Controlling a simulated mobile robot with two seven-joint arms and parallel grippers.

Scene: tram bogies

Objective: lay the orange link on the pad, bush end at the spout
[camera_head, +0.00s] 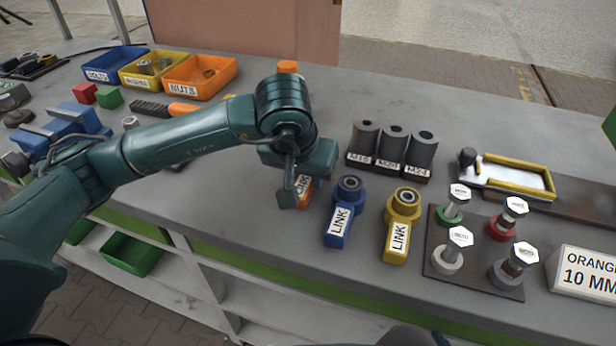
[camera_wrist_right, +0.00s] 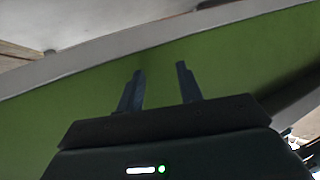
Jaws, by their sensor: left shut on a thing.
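The orange link (camera_head: 306,188) is mostly hidden by my left gripper (camera_head: 294,192); only a small orange part with white label shows. The left gripper is shut on it, low over the bench, beside the blue link. I cannot tell whether the link touches the bench, and its bush end is hidden. The likely pad (camera_head: 515,177) is a pale plate with yellow edging at the right, apart from the gripper. A dark upright part (camera_head: 467,158), possibly the spout, stands at its left end. My right gripper (camera_wrist_right: 158,84) is open and empty, facing the green bench side.
A blue link (camera_head: 346,210) and a yellow link (camera_head: 402,225) lie right of my left gripper. Dark sleeves (camera_head: 394,148) stand behind them. A plate (camera_head: 477,277) with several bolts and an "ORANGE 10 MM" sign (camera_head: 586,272) stand near the front right. Bins (camera_head: 200,76) are back left.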

